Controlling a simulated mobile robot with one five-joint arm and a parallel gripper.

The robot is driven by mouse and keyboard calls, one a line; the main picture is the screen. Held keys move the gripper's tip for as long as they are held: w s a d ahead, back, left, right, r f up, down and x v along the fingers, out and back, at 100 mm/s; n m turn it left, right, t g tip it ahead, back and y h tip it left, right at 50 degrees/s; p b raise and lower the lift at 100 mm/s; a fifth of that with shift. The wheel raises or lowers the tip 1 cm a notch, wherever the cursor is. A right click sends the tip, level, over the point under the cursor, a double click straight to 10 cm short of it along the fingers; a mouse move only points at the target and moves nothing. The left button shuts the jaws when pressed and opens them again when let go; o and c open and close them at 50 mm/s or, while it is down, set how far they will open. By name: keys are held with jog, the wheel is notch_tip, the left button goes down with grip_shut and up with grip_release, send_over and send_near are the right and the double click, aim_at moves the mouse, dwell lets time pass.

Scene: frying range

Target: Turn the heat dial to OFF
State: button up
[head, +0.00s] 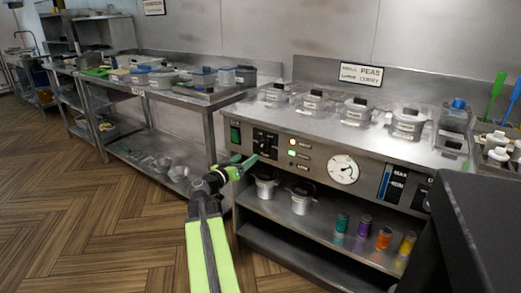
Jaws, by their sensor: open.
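A black control panel with a knob (264,142) sits at the left of the range's steel front. It looks like the heat dial, but its markings are too small to read and its setting cannot be told. My arm reaches up from the bottom of the head view. My gripper (246,162) is open and empty, with its green fingers just below and left of the knob panel. I cannot tell whether a fingertip touches the panel.
Beside the panel are lit indicator lamps (292,147) and a round white gauge (344,169). A green switch (235,133) is on its left. Pots (302,197) and coloured jars (363,226) stand on the shelf below. A dark block (480,235) fills the lower right.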

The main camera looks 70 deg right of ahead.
aim_at(261, 147)
jog(key=x, duration=1.1)
jog(key=shift+d, duration=0.1)
jog(key=c, duration=1.4)
